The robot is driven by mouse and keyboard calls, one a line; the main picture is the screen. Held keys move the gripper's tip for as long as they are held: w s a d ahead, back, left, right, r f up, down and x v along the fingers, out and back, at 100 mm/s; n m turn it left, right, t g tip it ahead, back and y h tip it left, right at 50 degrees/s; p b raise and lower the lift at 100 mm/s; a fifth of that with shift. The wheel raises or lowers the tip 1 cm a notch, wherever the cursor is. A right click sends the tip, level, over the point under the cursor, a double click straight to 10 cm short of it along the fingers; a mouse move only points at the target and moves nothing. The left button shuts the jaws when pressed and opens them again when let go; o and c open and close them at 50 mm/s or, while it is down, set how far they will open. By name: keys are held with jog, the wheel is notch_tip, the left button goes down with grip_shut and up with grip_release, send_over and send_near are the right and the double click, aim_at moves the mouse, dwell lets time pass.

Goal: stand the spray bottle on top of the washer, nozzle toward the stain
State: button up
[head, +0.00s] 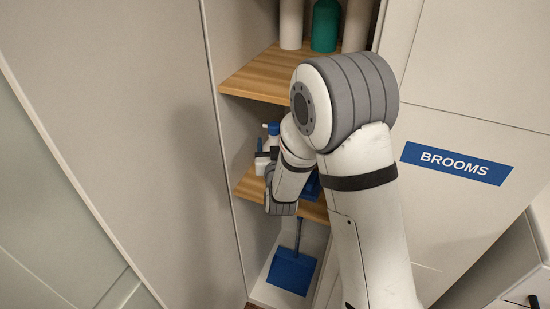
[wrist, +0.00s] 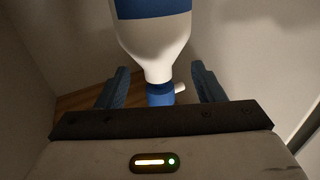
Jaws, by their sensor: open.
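The spray bottle (head: 271,130) has a white body and a blue spray head. It stands on the middle wooden shelf of the open cupboard, partly hidden by my arm. In the wrist view the bottle (wrist: 157,42) shows a blue band, a blue neck part and a small white nozzle pointing right. My gripper (wrist: 160,84) is open, with one blue-grey finger on each side of the bottle's neck; I see gaps on both sides. In the head view the gripper is mostly hidden. I cannot make out the washer or the stain for certain.
The upper shelf (head: 257,82) holds a green bottle (head: 325,26) and pale cylinders. A blue dustpan (head: 291,270) is on the cupboard floor. A blue "BROOMS" label (head: 457,163) is on the panel at right. The cupboard's side wall is close to the left.

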aim_at(274, 136)
jog(key=w, duration=0.1)
jog(key=w+p, duration=0.1)
jog(key=w, duration=0.1)
jog(key=w+p, duration=0.1)
jog(key=w, duration=0.1)
jog(key=shift+w+a+f, duration=0.1)
jog(key=shift+a+f, duration=0.1)
jog(key=shift+a, duration=0.05)
grip_shut()
dwell(0.4)
